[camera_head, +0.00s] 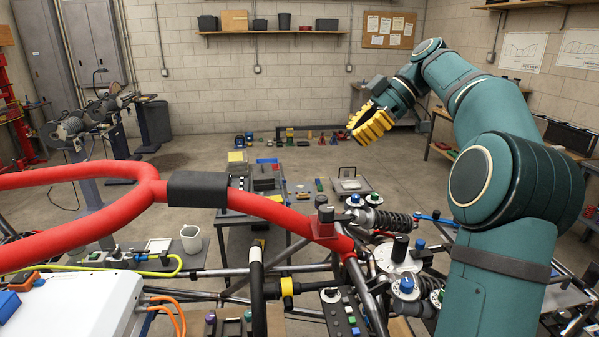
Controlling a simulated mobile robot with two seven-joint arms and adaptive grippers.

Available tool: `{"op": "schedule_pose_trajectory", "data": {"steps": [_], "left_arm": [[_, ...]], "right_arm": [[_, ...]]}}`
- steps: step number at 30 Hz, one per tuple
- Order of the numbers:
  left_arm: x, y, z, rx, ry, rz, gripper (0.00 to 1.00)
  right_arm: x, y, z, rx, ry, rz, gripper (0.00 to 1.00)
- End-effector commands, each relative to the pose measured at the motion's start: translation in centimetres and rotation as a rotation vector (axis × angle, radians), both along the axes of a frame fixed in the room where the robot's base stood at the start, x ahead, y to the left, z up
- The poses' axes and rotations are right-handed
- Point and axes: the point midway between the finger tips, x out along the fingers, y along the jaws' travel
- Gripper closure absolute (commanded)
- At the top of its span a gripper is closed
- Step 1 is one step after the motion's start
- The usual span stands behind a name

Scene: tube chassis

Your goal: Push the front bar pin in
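A thick red tube bar (265,206) crosses the view from the left and ends at a red bracket right of the middle. A short dark pin-like knob (326,214) stands upright on that bracket; it may be the front bar pin, and I cannot tell how deep it sits. My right gripper (371,124) has yellow fingers and is raised above and beyond the bar, up and to the right of the knob, apart from it. I cannot tell whether its fingers are open or shut, and nothing shows held in it. My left gripper is not in view.
A black sleeve (197,189) wraps the red bar. A coil shock absorber (389,221) and blue-topped knobs (407,284) crowd the chassis right of the bracket. A white mug (191,239) and a white box (72,304) are at left. The floor behind has free room.

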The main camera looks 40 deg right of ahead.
Motion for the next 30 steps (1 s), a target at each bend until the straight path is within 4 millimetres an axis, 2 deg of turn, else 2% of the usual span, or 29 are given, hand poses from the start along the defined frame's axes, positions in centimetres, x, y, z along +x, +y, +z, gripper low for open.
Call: {"op": "schedule_pose_trajectory", "data": {"steps": [8,22,30], "left_arm": [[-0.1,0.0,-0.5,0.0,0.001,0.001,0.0],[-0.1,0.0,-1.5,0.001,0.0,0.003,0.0],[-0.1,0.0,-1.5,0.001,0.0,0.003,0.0]], "right_arm": [[0.5,1.1,-1.2,0.001,0.0,0.002,1.0],[3.4,6.5,-7.4,0.001,0.002,0.001,1.0],[3.3,6.2,-10.6,0.001,0.001,-0.001,1.0]]}}
